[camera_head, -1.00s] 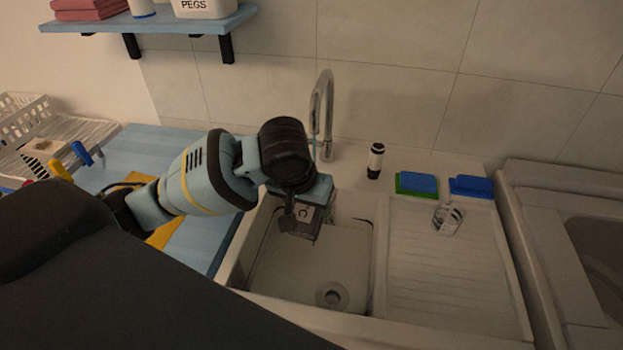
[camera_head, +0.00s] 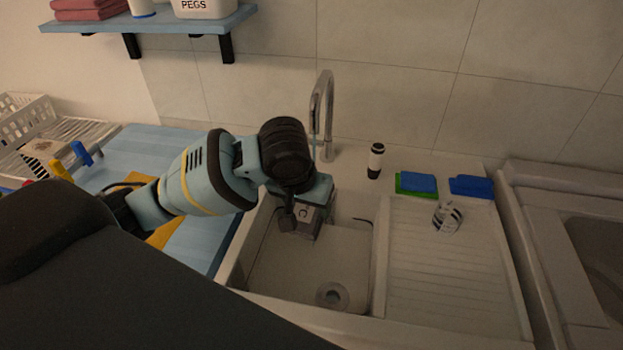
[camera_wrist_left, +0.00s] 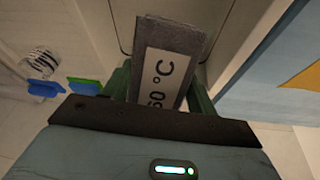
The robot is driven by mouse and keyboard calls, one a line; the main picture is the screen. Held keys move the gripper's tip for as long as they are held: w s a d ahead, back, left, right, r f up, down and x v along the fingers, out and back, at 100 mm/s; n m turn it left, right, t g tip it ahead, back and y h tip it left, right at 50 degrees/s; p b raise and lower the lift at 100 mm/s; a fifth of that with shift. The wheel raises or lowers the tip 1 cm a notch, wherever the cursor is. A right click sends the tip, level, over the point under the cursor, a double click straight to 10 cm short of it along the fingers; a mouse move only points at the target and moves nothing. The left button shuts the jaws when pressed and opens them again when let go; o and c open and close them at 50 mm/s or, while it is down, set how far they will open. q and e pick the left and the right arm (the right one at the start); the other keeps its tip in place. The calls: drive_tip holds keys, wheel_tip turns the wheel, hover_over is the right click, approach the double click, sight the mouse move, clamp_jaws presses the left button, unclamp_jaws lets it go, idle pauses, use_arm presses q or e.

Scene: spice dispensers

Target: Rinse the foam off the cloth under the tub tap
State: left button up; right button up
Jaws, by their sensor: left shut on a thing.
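My left gripper (camera_head: 312,206) is shut on a dark grey cloth (camera_head: 304,222) and holds it over the left part of the white tub (camera_head: 262,272). The cloth hangs down into the tub. In the left wrist view the cloth (camera_wrist_left: 172,38) stands out from between the green fingers, with a white label reading about "60 °C". No foam can be made out on its visible face. The chrome tub tap (camera_head: 322,105) stands behind the gripper. My right gripper is not in view.
A ribbed drainboard (camera_head: 440,270) lies right of the tub, with a striped cup-like object (camera_head: 447,217). Behind are a dark bottle with a white band (camera_head: 376,160) and blue-and-green sponges (camera_head: 417,184). A blue counter (camera_head: 150,150) is at left.

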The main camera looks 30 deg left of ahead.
sight(300, 226)
use_arm(q)
drive_tip(key=shift+s+d+r, duration=0.3)
drive_tip(key=shift+s+r, duration=0.35)
drive_tip(key=shift+s, duration=0.1)
drive_tip(key=shift+s+d+r, duration=0.35)
drive_tip(key=shift+s+r, duration=0.35)
drive_tip(key=shift+s, duration=0.1)
drive_tip(key=shift+s+d+r, duration=0.3)
drive_tip(key=shift+s+r, duration=0.35)
drive_tip(key=shift+s, duration=0.1)
drive_tip(key=shift+f, duration=0.2)
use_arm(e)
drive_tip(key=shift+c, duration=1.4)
use_arm(q)
drive_tip(key=shift+a+f+m, duration=0.2)
drive_tip(key=shift+a+f, duration=0.1)
drive_tip(key=shift+f, duration=0.35)
drive_tip(key=shift+a+f+m, duration=0.2)
drive_tip(key=shift+a+f, duration=0.1)
drive_tip(key=shift+f, duration=0.3)
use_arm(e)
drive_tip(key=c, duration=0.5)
use_arm(q)
drive_tip(key=shift+a+f, duration=0.2)
drive_tip(key=shift+f, duration=0.2)
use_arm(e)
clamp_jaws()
